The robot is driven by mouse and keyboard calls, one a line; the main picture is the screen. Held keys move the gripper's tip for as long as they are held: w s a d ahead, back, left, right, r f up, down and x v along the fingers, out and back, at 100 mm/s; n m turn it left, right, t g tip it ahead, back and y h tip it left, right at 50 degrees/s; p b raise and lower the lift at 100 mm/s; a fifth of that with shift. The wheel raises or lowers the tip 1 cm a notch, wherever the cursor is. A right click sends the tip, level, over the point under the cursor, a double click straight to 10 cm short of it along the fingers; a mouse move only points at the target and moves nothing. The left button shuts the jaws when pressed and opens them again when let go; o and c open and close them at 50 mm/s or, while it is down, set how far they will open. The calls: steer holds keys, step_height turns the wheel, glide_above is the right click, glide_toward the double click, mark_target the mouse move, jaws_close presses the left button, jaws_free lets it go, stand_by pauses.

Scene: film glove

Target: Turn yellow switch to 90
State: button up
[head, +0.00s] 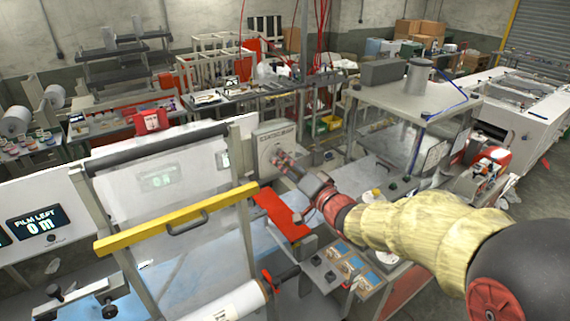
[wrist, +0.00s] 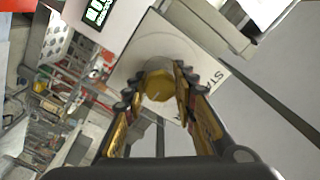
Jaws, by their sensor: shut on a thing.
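The yellow switch (wrist: 158,84) is a round knob on a pale panel plate (wrist: 195,48) in the wrist view. A light line shows on the knob's face; its exact angle is hard to read. My gripper (wrist: 155,80) has its two yellow-and-black fingers closed around the knob, one on each side. In the head view, my gripper (head: 281,160) reaches the grey switch box (head: 274,140) on the post behind the film frame. The switch is hidden there behind the gripper.
A yellow bar (head: 178,218) with a handle crosses the clear film frame left of my arm. A glass-sided machine (head: 405,105) stands to the right of my gripper. A green-digit display (wrist: 98,12) sits beside the plate.

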steer(key=o, duration=1.2)
steer(key=shift+c, duration=0.2)
steer(key=v, duration=1.2)
